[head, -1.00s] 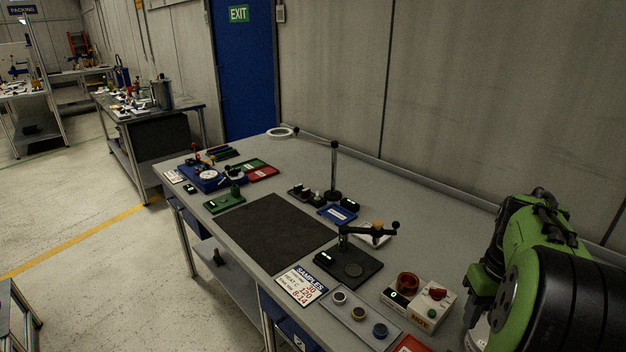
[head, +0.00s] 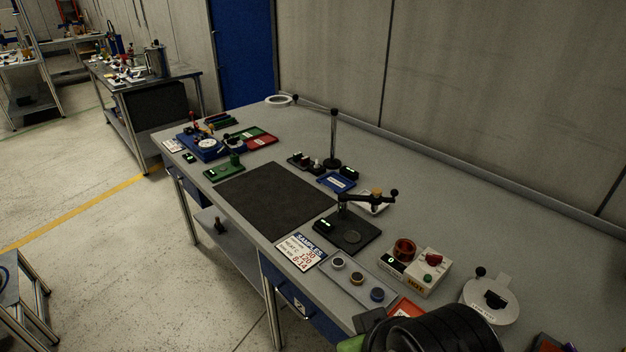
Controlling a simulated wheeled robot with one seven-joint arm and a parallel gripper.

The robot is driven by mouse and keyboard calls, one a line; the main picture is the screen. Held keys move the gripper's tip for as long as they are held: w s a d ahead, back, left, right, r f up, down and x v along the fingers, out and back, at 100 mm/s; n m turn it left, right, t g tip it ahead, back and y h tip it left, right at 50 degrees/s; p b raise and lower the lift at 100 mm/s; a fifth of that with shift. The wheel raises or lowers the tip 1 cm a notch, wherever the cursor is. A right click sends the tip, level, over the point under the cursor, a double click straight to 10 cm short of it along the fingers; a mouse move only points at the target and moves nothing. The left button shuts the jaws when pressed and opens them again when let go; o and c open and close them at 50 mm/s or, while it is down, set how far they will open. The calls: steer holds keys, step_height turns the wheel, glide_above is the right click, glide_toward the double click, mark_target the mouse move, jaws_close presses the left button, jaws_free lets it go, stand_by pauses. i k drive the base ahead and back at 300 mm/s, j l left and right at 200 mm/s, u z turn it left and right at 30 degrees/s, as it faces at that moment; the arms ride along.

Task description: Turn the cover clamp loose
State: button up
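I cannot pick out a cover clamp with certainty. A white round plate (head: 478,309) with a label lies at the right of the near bench. A black block-like handle (head: 495,299) sits on it, and a black ball knob (head: 481,271) stands at its back edge. A grey metal drum-like cylinder (head: 156,62) stands on the bench further back, too small to show any clamp. Part of my arm, black and green, fills the bottom edge near the white plate. My gripper's fingertips do not show.
The near bench (head: 420,180) holds a black stand with a horizontal arm (head: 346,230), a control box with a red knob (head: 427,270), a samples card (head: 300,251) and a dark mat (head: 277,200). The bench's back right is clear.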

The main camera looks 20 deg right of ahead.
mark_target(494, 301)
steer(key=z, duration=2.05)
